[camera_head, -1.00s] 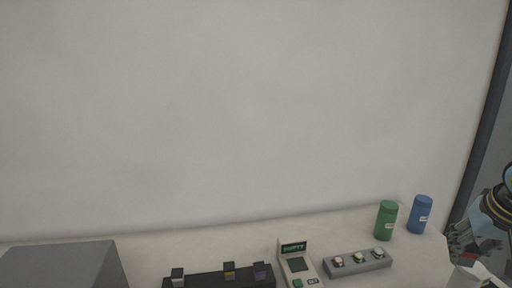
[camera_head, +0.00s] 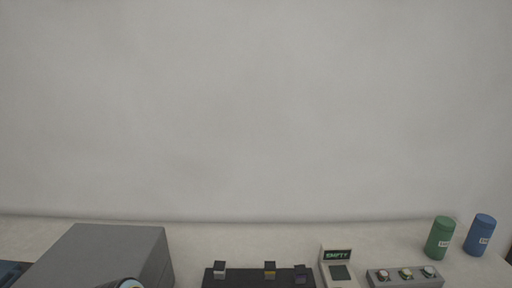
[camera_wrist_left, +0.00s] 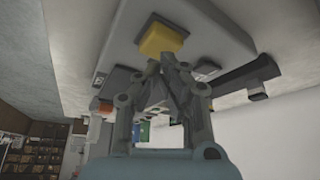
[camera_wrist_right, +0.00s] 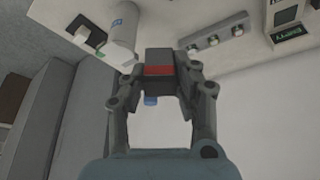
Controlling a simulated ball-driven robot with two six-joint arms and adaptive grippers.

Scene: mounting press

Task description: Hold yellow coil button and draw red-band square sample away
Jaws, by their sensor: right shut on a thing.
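The yellow coil button (camera_wrist_left: 162,40) shows in the left wrist view on the face of a grey housing (camera_wrist_left: 205,22). My left gripper (camera_wrist_left: 161,63) has its fingertips close together at the button's edge; I cannot tell whether they press it. The red-band square sample (camera_wrist_right: 159,71) is a dark block with a red band, seen in the right wrist view. My right gripper (camera_wrist_right: 160,64) is shut on it, and the sample sits between the fingertips. In the head view, neither gripper's fingers nor the yellow button shows.
In the head view a grey box (camera_head: 105,252) stands at left. A black rack (camera_head: 245,281) holds small blocks. A display unit (camera_head: 338,271) reads EMPTY, beside a grey button panel (camera_head: 408,280).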

